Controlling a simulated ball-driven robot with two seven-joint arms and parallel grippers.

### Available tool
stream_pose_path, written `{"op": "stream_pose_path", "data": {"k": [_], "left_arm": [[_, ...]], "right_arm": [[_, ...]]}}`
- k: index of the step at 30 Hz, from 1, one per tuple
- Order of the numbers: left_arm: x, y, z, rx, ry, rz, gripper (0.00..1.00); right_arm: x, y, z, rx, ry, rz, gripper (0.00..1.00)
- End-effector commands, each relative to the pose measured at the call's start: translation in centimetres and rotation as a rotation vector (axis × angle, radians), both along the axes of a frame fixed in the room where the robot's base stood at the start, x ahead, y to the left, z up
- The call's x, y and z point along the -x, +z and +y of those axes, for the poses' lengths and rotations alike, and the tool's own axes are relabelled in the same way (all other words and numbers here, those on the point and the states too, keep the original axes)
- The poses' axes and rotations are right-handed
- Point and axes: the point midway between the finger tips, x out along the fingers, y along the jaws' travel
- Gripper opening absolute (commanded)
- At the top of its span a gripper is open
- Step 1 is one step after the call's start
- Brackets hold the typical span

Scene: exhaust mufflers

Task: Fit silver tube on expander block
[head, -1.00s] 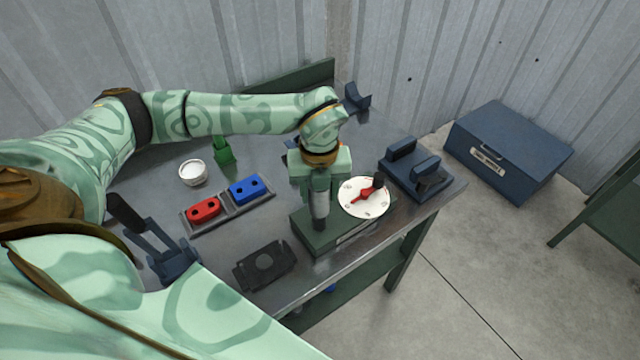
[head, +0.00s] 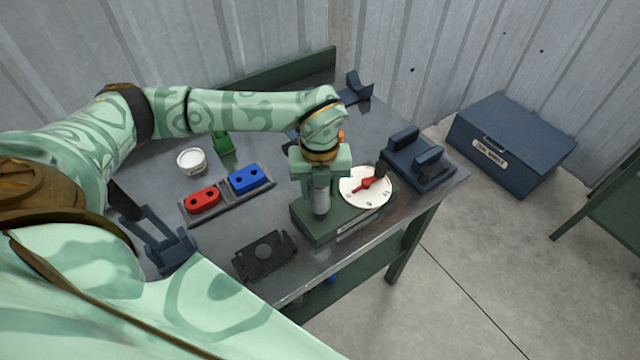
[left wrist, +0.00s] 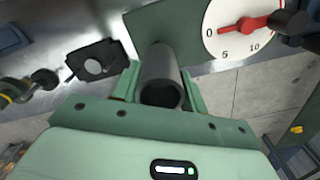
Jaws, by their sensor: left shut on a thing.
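The silver tube (head: 321,201) stands upright between the fingers of my left gripper (head: 320,186), which is shut on it. In the head view it is over the left part of the green expander block (head: 345,228), its lower end at the block's top. The left wrist view looks into the tube's open dark upper end (left wrist: 161,92) between my gripper's fingers (left wrist: 158,82). The block (left wrist: 165,22) shows behind it. Whether the tube surrounds a post is hidden. A white dial (head: 352,186) with a red pointer (head: 368,184) sits on the block's right side. My right gripper is out of view.
A red block (head: 203,199) and a blue block (head: 246,178) sit in a tray left of the expander. A black holed plate (head: 264,256) lies in front. A blue fixture (head: 418,160) stands to the right, a white pot (head: 191,161) at back left.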

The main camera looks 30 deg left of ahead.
Motion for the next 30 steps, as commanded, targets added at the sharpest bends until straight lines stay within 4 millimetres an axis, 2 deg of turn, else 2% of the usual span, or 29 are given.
{"op": "stream_pose_path", "data": {"k": [30], "left_arm": [[0.0, -3.1, 0.0, 0.0, 0.0, 0.0, 0.23]], "right_arm": [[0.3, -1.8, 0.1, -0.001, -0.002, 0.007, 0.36]]}}
